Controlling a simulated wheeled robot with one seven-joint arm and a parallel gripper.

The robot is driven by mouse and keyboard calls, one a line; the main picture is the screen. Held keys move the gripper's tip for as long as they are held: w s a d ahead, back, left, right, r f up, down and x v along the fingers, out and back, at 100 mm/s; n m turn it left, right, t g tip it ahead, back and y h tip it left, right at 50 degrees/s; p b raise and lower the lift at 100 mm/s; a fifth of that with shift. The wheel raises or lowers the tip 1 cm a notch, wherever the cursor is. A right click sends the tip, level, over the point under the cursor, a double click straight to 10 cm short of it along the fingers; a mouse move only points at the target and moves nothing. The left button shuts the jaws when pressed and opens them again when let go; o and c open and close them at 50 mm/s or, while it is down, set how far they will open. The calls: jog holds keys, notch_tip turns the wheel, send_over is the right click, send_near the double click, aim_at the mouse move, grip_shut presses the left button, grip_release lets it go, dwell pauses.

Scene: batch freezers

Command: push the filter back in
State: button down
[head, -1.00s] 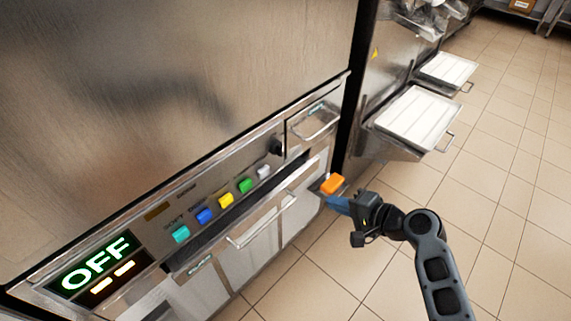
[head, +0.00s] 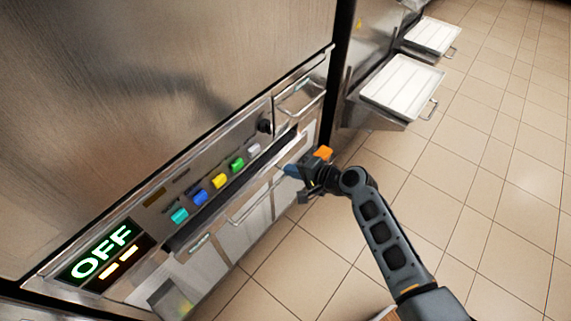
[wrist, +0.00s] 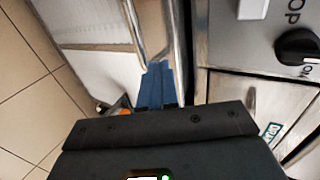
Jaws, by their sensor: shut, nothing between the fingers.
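A small orange block (head: 323,153), which looks like the filter's handle, stands out at the right end of the machine's lower front. The filter body behind it is mostly hidden. The orange also shows in the wrist view (wrist: 125,101), left of the fingers and partly covered by my wrist. My gripper (head: 284,170) is shut and empty, its blue fingers pointing left toward the machine front, just left of the orange block in the head view. In the wrist view the shut fingers (wrist: 158,66) reach a dark gap beside a steel edge. I cannot tell whether they touch it.
The machine's panel has several coloured buttons (head: 220,181), a black knob (head: 265,126), and an OFF display (head: 102,252). A steel drawer with a handle (head: 300,97) sits above my gripper. White trays (head: 402,88) jut out at right. The tiled floor (head: 470,200) is clear.

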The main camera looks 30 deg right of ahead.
aim_at(275, 161)
jog(key=shift+w+a, duration=0.2)
jog(key=shift+w, duration=0.45)
jog(key=shift+w+a, duration=0.2)
jog(key=shift+w, duration=0.45)
jog(key=shift+w+a, duration=0.2)
jog(key=shift+w, duration=0.45)
jog(key=shift+w+a, duration=0.2)
jog(key=shift+w, duration=0.4)
jog(key=shift+s, duration=0.15)
